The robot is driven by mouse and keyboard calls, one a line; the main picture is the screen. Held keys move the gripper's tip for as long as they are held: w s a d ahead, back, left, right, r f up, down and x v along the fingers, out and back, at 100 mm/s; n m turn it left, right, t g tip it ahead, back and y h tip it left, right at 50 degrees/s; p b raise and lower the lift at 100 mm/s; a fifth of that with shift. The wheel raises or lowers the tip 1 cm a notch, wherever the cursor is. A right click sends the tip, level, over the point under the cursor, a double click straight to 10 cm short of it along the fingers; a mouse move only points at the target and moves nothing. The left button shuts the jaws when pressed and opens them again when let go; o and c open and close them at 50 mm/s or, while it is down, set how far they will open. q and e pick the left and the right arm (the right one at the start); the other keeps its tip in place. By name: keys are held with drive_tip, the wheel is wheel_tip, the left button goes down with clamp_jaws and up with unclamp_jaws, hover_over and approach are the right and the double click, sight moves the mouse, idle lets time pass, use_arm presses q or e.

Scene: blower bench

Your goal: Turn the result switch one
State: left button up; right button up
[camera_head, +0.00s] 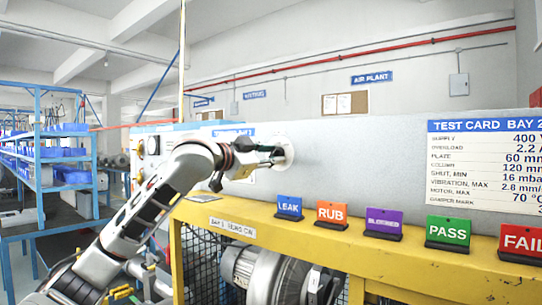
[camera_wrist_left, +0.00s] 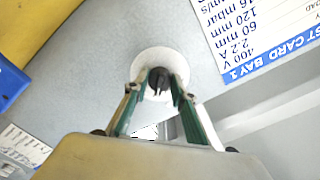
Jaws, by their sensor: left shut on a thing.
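The result switch is a small black knob (camera_wrist_left: 159,80) on a round white plate (camera_wrist_left: 160,58), set in the grey upright panel. In the head view the plate (camera_head: 287,143) shows behind my left gripper (camera_head: 277,154), and the knob is mostly hidden by the fingers. My left arm reaches in from the left. In the wrist view the green-padded fingers of the left gripper (camera_wrist_left: 157,92) are on both sides of the knob and shut on it. My right gripper is in neither view.
A yellow frame (camera_head: 365,262) runs below the panel, carrying LEAK (camera_head: 289,206), RUB (camera_head: 331,214), purple (camera_head: 384,222), PASS (camera_head: 448,232) and FAIL (camera_head: 522,241) signs. A test card (camera_head: 485,165) is at the right. A blower (camera_head: 262,270) sits under the frame.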

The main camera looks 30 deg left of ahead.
use_arm(q)
drive_tip(key=shift+r, duration=0.1)
idle(0.4)
drive_tip(key=o, duration=1.1)
drive_tip(key=shift+s, duration=0.15)
drive_tip(key=s, duration=0.7)
drive_tip(key=s+a, duration=0.1)
drive_tip(key=s, duration=0.3)
drive_tip(key=shift+s, duration=0.35)
